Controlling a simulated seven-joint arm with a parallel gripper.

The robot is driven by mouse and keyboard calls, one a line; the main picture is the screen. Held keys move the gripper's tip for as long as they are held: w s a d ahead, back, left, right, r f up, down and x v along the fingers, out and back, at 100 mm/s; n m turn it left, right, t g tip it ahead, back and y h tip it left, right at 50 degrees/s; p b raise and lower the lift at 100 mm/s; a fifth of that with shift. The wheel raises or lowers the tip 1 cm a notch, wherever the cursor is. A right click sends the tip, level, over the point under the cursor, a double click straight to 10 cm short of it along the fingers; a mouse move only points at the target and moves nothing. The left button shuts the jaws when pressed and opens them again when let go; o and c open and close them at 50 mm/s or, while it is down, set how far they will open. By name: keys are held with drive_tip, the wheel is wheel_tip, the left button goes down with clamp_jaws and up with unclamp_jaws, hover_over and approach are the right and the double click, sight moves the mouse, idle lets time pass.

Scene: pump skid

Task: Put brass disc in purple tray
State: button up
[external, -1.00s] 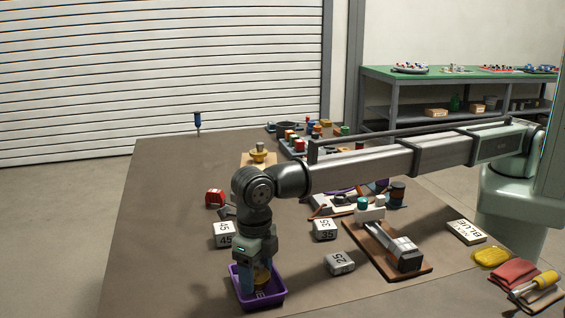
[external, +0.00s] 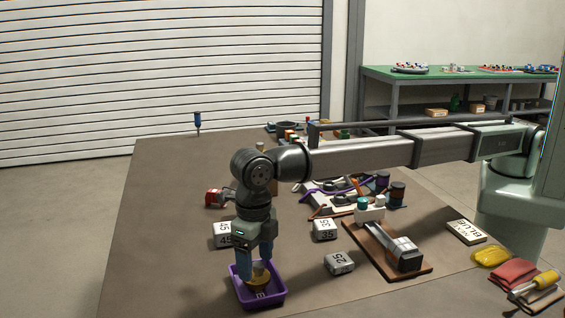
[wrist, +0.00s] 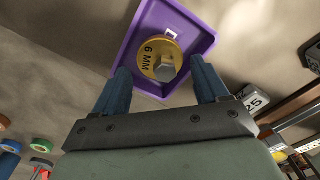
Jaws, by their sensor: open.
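The brass disc (wrist: 150,58), marked "6 MM" with a grey knob on it, lies inside the purple tray (wrist: 207,43) in the wrist view. In the external view the brass disc (external: 257,281) also sits in the purple tray (external: 275,298) at the table's near edge. My gripper (external: 257,262) is over the tray, pointing down. Its two blue fingers (wrist: 160,75) are spread apart in the wrist view, one on each side of the disc, with gaps between them and it. It holds nothing.
Grey numbered blocks stand near the tray, marked 45 (external: 223,235), 35 (external: 325,229) and 25 (external: 340,262). A wooden board with a metal fixture (external: 402,255) lies to the right. The table left of the tray is clear.

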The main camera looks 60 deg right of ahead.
sight(256, 265)
wheel_tip(256, 265, up, 8)
drive_tip(key=shift+r, duration=0.15)
idle(0.4)
